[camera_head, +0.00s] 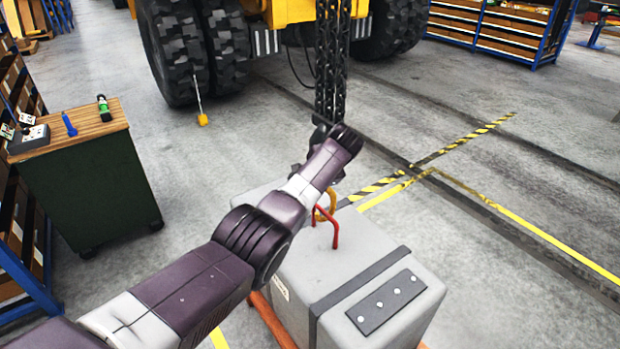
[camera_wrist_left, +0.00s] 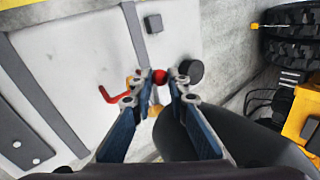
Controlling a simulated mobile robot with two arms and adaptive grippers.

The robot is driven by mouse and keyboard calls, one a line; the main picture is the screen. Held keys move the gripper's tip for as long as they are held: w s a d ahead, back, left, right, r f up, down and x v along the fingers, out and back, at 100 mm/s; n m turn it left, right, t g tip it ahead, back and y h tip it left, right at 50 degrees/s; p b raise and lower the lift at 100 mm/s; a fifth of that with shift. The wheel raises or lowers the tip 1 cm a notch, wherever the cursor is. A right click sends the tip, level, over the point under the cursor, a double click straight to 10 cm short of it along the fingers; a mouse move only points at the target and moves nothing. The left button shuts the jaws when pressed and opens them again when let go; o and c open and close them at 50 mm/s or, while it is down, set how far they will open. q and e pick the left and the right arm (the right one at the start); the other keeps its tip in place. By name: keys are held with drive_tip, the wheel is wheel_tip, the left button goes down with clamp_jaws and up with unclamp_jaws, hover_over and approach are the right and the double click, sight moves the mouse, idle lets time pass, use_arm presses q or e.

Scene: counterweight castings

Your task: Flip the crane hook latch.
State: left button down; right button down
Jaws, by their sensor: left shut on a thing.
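The yellow crane hook (camera_head: 329,206) is by the bar, partly hidden behind my left arm. In the left wrist view the red bar (camera_wrist_left: 107,95) and a bit of the yellow hook (camera_wrist_left: 133,82) show beside my fingers. My left gripper (camera_wrist_left: 168,77) is shut on a small round red knob (camera_wrist_left: 159,76), which looks like the latch's knob. The rest of the latch is hidden, so I cannot tell its position. My right gripper is not in view.
A black chain (camera_head: 331,60) hangs behind my left wrist. A yellow vehicle with big black tyres (camera_head: 178,50) stands at the back. A green cabinet (camera_head: 88,185) with small tools is at the left. The floor right of the casting is clear.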

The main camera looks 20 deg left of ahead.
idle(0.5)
use_arm(q)
drive_tip(key=c, duration=1.9)
unclamp_jaws()
drive_tip(key=shift+w, duration=0.1)
drive_tip(key=shift+o, duration=0.3)
drive_tip(key=shift+d, duration=0.1)
drive_tip(key=v, duration=1.2)
